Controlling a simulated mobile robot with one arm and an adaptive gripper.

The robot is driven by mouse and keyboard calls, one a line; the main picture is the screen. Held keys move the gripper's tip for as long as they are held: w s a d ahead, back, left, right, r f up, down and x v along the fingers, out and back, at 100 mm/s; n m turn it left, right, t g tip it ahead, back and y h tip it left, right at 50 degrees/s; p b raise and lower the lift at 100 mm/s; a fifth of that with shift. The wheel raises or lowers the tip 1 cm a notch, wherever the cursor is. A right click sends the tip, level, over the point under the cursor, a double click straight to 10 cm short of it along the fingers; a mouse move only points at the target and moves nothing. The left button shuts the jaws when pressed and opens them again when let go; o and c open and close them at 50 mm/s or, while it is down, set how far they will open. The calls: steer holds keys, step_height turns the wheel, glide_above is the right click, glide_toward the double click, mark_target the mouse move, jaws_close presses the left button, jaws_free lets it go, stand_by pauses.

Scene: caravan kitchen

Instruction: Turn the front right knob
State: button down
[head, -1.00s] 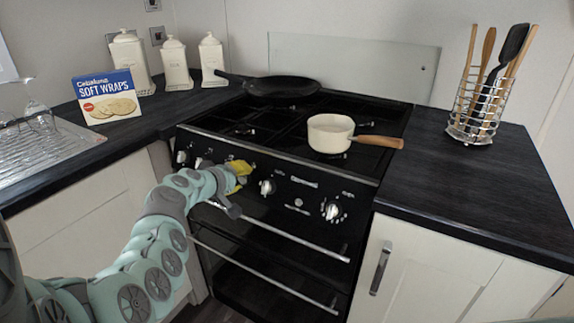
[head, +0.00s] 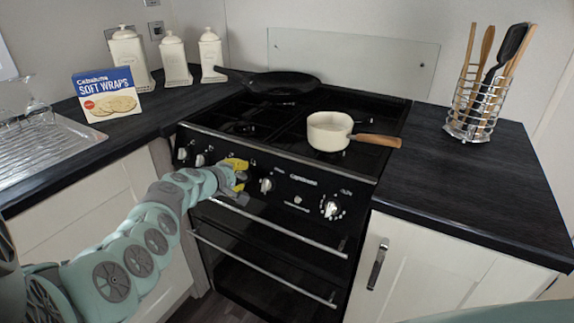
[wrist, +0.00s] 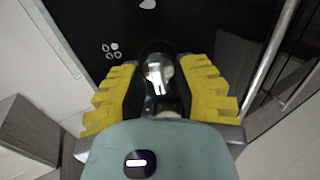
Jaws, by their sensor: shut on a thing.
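The black stove (head: 300,172) has a row of silver knobs along its front panel. My gripper (head: 240,176) is at the panel, left of the middle knob (head: 266,185). In the wrist view, its two yellow fingers are shut on a silver and black knob (wrist: 156,72), one finger on each side. My gripper hides this knob in the head view. Two knobs (head: 199,160) show left of my gripper and a larger knob (head: 331,209) shows at the far right of the panel. The knob markings are too small to read.
A cream saucepan (head: 329,132) and a black frying pan (head: 283,84) sit on the hob. Oven door handles (head: 275,227) run below the knobs, close to my gripper. A utensil rack (head: 476,112) stands on the right counter.

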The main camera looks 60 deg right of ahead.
steer(key=shift+f, duration=0.1)
steer(key=c, duration=0.6)
jaws_free()
steer(key=shift+s, duration=0.1)
steer(key=shift+s+a+r, duration=0.2)
steer(key=shift+a+r, duration=0.3)
steer(key=v, duration=1)
steer(key=shift+a, duration=0.3)
steer(key=shift+w, duration=0.1)
